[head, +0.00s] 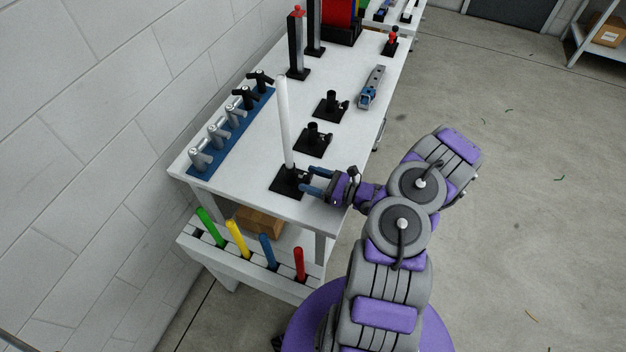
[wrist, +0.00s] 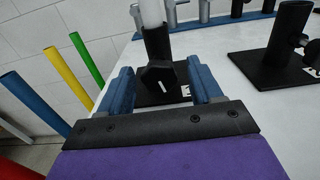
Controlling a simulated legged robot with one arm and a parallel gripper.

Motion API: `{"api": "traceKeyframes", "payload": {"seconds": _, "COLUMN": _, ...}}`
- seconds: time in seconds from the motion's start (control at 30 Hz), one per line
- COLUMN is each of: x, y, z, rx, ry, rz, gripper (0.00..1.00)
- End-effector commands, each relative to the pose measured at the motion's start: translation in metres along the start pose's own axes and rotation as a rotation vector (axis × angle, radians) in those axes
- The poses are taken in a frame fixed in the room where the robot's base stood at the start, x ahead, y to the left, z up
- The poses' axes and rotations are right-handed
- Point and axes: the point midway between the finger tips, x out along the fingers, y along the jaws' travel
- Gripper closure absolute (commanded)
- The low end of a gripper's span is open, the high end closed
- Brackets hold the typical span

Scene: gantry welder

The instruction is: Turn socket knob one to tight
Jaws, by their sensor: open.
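The nearest black socket (head: 291,180) stands on a square base at the front of the white table, with a white rod (head: 284,122) upright in it. Its black knob (wrist: 157,78) faces me in the wrist view, with a pale mark on its face. My gripper (head: 312,181) is open at the right side of this socket. In the wrist view its blue fingers (wrist: 160,88) are on either side of the knob, with gaps visible. Whether a finger touches the knob I cannot tell.
Two more black sockets (head: 313,139) (head: 330,105), without rods, stand farther back on the table (head: 240,185). A blue rack (head: 215,160) with several grey and black handles lies along the wall side. Coloured rods (head: 237,238) stand in a lower rack at the front.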

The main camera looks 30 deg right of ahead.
Motion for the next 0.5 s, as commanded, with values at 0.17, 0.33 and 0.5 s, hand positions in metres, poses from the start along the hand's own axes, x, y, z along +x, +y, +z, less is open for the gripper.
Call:
{"api": "traceKeyframes", "payload": {"seconds": 0.17, "x": 0.0001, "y": -0.0002, "z": 0.0002, "rx": 0.000, "ry": 0.000, "rz": -0.001, "gripper": 0.35}}
{"api": "traceKeyframes", "payload": {"seconds": 0.33, "x": 0.0000, "y": -0.0002, "z": 0.0002, "rx": 0.001, "ry": -0.001, "rz": -0.001, "gripper": 0.48}}
{"api": "traceKeyframes", "payload": {"seconds": 0.5, "x": -0.0001, "y": -0.0003, "z": 0.0003, "rx": 0.001, "ry": -0.001, "rz": -0.001, "gripper": 0.64}}
